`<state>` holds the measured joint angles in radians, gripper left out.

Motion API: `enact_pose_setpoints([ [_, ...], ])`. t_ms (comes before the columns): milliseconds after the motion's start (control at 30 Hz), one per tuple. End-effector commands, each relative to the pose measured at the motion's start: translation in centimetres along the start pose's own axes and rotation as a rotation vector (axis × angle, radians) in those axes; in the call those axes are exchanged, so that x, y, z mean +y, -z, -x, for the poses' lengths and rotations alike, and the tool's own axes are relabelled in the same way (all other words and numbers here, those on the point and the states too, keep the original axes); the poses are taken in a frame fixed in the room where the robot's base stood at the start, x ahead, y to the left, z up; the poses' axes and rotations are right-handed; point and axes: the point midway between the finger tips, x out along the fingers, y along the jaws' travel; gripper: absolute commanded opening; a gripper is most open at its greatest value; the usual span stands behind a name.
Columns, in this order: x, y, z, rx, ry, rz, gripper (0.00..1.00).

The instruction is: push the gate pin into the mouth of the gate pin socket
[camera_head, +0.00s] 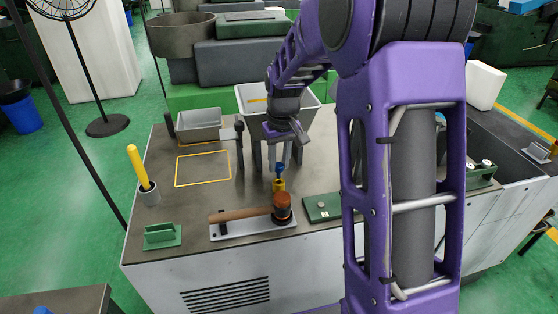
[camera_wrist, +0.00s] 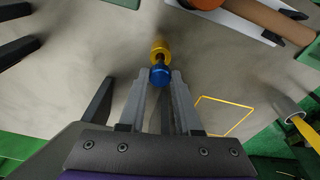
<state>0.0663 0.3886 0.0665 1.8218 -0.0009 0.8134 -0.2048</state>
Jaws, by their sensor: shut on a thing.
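The blue gate pin (camera_wrist: 160,74) sits between the fingertips of my gripper (camera_wrist: 161,84) in the wrist view, and my gripper is shut on it. In the head view the blue pin (camera_head: 280,168) shows below my gripper (camera_head: 279,160), above the worktop. The yellow gate pin socket (camera_wrist: 160,48) lies just beyond the blue end in the wrist view. In the head view the yellow socket (camera_head: 279,185) is directly under the pin. Pin and socket look close to in line. I cannot tell how deep the pin is in the mouth.
A wooden-handled mallet (camera_head: 245,214) lies in front of the socket. A green plate (camera_head: 322,207) is to the right. A yellow outline (camera_head: 203,168), a grey bin (camera_head: 199,124) and a cup with a yellow handle (camera_head: 149,194) are to the left. The worktop (camera_head: 215,198) is bare between them.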

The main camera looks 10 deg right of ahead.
Motion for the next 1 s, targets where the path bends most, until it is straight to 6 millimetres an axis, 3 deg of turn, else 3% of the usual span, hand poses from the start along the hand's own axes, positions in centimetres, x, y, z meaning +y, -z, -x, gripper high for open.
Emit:
enact_pose_setpoints([
  [1000, 0.0, -0.1, -1.1, -0.001, 0.0, 0.0, 0.0],
])
